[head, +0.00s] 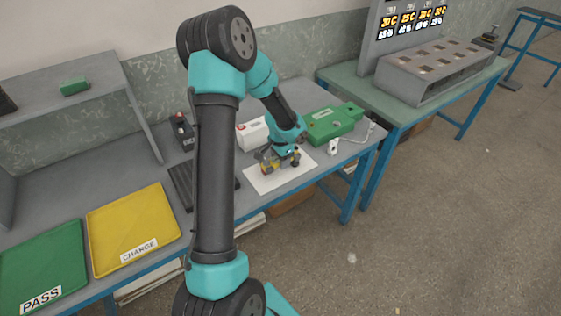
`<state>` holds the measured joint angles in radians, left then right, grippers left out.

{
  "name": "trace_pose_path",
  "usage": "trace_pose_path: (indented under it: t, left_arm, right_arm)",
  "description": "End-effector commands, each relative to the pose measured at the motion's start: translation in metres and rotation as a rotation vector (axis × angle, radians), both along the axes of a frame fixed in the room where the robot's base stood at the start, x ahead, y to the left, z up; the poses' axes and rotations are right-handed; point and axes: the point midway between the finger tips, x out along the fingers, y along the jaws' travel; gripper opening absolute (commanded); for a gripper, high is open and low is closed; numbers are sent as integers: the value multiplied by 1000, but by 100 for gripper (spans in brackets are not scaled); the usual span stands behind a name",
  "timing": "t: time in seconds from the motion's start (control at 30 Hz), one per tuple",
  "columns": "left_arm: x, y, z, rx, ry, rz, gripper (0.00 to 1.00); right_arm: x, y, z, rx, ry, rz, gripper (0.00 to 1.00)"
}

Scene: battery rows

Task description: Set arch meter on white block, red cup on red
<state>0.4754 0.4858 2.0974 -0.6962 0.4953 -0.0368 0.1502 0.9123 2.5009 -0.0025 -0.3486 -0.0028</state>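My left arm reaches across the workbench. Its gripper (278,163) is low over a white sheet (268,183) on the bench. Small yellow and dark parts show at the gripper, too small to tell whether its fingers are open or shut on something. A white box (250,135) with a small red mark stands just behind the gripper, partly hidden by the arm. I cannot make out an arch-shaped meter, a red cup or a red block. My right gripper is out of view.
A green case (332,124) and a small white item with a cable (334,147) lie right of the sheet. A yellow CHARGE tray (135,210) and a green PASS tray (40,262) lie left. A grey slotted rack (435,70) stands on another bench.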

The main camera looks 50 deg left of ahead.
Motion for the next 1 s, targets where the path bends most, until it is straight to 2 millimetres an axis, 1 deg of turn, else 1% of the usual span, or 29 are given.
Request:
trace_pose_path:
  t: [0.03,0.07,0.43,0.77,0.87,1.0]
  left_arm:
    - [0,0,0,0,0,0,46]
    - [0,0,0,0,0,0,44]
    - [0,0,0,0,0,0,9]
    - [1,0,3,1,-2,0,9]
    - [1,0,9,2,-2,1,9]
    - [1,0,23,2,-4,0,9]
  right_arm:
    - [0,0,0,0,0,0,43]
    - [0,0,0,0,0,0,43]
    - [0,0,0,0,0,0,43]
    - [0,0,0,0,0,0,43]
    - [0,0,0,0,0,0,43]
    - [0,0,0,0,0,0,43]
